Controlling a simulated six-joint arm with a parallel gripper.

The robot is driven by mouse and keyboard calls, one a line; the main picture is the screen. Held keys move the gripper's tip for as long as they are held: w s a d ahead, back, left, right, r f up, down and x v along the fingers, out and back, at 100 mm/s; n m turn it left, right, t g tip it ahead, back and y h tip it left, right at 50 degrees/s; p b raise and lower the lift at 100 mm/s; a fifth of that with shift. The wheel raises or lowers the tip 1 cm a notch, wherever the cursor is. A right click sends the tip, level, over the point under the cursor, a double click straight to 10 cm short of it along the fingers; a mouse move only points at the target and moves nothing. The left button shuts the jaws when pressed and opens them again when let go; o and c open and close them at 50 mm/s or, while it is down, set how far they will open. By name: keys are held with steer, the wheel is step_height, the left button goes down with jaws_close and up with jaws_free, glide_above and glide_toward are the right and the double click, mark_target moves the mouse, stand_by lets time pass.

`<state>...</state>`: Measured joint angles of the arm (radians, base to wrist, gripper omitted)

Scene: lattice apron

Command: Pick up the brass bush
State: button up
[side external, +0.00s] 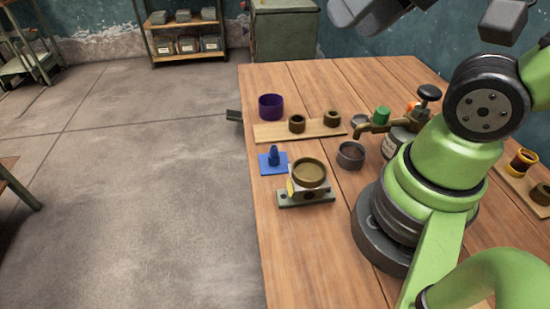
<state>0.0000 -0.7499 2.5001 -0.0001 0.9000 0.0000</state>
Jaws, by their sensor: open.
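Several brass-brown rings are in view, and I cannot tell for certain which one is the brass bush. Two small dark brass bushes, a left one (297,124) and a right one (331,118), stand upright on a pale wooden strip (271,132). A wider brass-coloured round part (309,171) sits on a grey metal fixture (300,198) nearer the camera. Another brownish ring (540,195) is on a board at the far right. My gripper's fingers do not show; only grey parts of my arm show at the top edge, well above the table.
A purple ring (271,106) stands behind the strip. A blue block with a peg (273,160) is left of the fixture. A grey cup (351,155), a tap-like brass fitting (385,127) and a green-capped item (382,115) stand near my base. The table's front left is clear.

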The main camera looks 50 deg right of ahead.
steer(key=o, duration=0.6)
steer(key=n+g+h, duration=0.2)
steer(key=n+g, duration=0.4)
glide_above(333, 114)
steer(key=s+a, duration=0.1)
step_height(333, 114, down, 24)
steer(key=shift+a+r, duration=0.15)
steer(key=shift+w+f, duration=0.15)
steer(key=shift+f, duration=1.45)
steer(key=shift+w+f, duration=0.15)
steer(key=shift+f, duration=1.45)
